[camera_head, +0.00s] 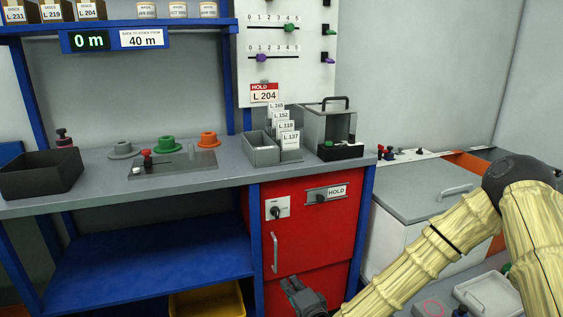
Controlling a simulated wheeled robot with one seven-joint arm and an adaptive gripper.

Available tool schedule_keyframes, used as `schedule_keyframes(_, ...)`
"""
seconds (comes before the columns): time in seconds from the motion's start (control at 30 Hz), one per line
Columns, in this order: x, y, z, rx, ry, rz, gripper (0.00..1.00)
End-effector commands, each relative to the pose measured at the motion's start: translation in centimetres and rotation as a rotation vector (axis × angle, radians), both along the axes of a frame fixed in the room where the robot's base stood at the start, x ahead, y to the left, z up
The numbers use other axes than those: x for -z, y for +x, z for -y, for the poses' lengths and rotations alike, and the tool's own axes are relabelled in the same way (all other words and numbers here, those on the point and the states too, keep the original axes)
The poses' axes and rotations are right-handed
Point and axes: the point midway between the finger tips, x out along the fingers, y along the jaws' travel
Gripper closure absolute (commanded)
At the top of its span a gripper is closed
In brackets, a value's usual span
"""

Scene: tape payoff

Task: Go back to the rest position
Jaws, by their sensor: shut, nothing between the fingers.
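My gripper (293,287) is low in the picture, in front of the lower part of the red cabinet (325,240). It is dark, shut and holds nothing that I can see. My arm, in a pale yellow cover, comes in from the right edge and bends down to it. I cannot tell whether the gripper touches the cabinet door. The door appears closed, with a handle (274,252) and a switch (276,208) beside a HOLD label (336,190).
The grey bench (200,180) carries a black bin (42,173), a tape fixture (172,164), coloured spools (166,145), card holders (289,147) and a grey box (329,124). A display (88,39) reads 0 m. A yellow bin (207,301) sits below. A white chest (420,190) stands right.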

Motion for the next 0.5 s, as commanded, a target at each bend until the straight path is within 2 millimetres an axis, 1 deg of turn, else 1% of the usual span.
schedule_keyframes(0.03,2.6,-1.8,-0.2,-0.034,-0.062,-0.048,1.00)
schedule_keyframes(0.07,4.1,-2.9,-0.1,-0.053,-0.099,-0.075,1.00)
schedule_keyframes(0.1,5.9,-4.3,-0.1,-0.081,-0.149,-0.111,1.00)
schedule_keyframes(0.17,8.6,-6.5,0.3,-0.123,-0.223,-0.164,1.00)
schedule_keyframes(0.2,10.3,-8.0,0.6,-0.152,-0.272,-0.198,1.00)
schedule_keyframes(0.27,12.7,-10.4,1.2,-0.197,-0.345,-0.251,1.00)
schedule_keyframes(0.3,14.3,-12.1,1.7,-0.227,-0.393,-0.287,1.00)
schedule_keyframes(0.37,16.5,-14.7,2.6,-0.277,-0.465,-0.340,1.00)
schedule_keyframes(0.4,17.9,-16.4,3.3,-0.310,-0.512,-0.376,1.00)
schedule_keyframes(0.47,19.8,-19.0,4.5,-0.360,-0.582,-0.429,1.00)
schedule_keyframes(0.5,20.9,-20.9,5.3,-0.397,-0.628,-0.465,1.00)
